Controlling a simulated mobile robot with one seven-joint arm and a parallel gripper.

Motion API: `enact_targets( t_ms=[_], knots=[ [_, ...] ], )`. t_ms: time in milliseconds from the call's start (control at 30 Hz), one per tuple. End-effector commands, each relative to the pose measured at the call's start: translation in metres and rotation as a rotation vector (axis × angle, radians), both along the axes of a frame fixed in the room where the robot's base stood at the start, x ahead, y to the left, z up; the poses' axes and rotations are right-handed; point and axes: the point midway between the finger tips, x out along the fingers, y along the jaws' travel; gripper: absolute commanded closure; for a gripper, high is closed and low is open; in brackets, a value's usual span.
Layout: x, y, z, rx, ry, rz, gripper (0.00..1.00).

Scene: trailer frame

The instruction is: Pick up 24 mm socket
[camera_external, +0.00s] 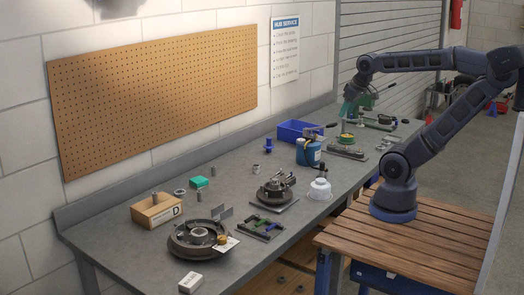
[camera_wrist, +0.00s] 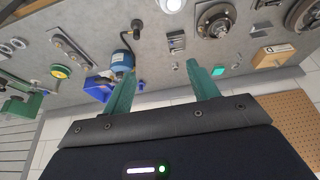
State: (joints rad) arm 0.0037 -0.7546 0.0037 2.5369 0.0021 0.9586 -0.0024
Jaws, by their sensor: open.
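Several small grey metal cylinders stand on the bench, among them one by the green box (camera_external: 199,196), a ring-like one (camera_external: 180,193) to its left and one farther back (camera_external: 213,170). I cannot tell which is the 24 mm socket; no size marks are readable. My gripper (camera_external: 350,108) has teal fingers and hangs over the far end of the bench, well away from these cylinders. In the wrist view my gripper (camera_wrist: 161,69) has its fingers spread, with nothing held between them.
A pegboard wall (camera_external: 155,95) stands behind.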

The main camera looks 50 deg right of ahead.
Motion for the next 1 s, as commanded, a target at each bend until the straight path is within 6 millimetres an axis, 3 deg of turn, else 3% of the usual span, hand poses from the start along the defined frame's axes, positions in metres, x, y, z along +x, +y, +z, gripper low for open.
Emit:
enact_targets(
  t_ms=[367,700,1000],
  knots=[
    [0.009,0.0,0.002,-0.019,0.01,0.032,0.41],
    [0.081,0.003,0.005,-0.156,0.087,0.305,0.41],
    [0.155,0.007,-0.009,-0.26,0.16,0.587,0.41]
  ],
)
